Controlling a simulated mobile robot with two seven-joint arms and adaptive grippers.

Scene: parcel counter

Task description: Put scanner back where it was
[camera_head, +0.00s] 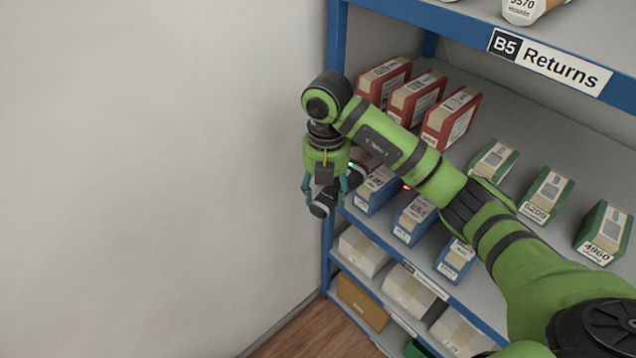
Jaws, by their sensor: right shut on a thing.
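The black scanner (322,206) is held in my right gripper (326,188), whose green fingers are on either side of it. The gripper hangs pointing down at the left front of the shelf unit, by its blue left post. The scanner is tilted, its lower end toward the lower left and its upper end near the blue boxes. A small green light shows by its upper end. Part of the scanner is hidden behind the gripper. My left gripper is not in view.
The shelf unit (546,36) has a "B5 Returns" label. Its middle shelf carries red boxes (450,118), blue boxes (414,218) and green boxes (548,195). White cartons (408,290) and a brown box (362,302) stand below. A bare wall (150,170) fills the left.

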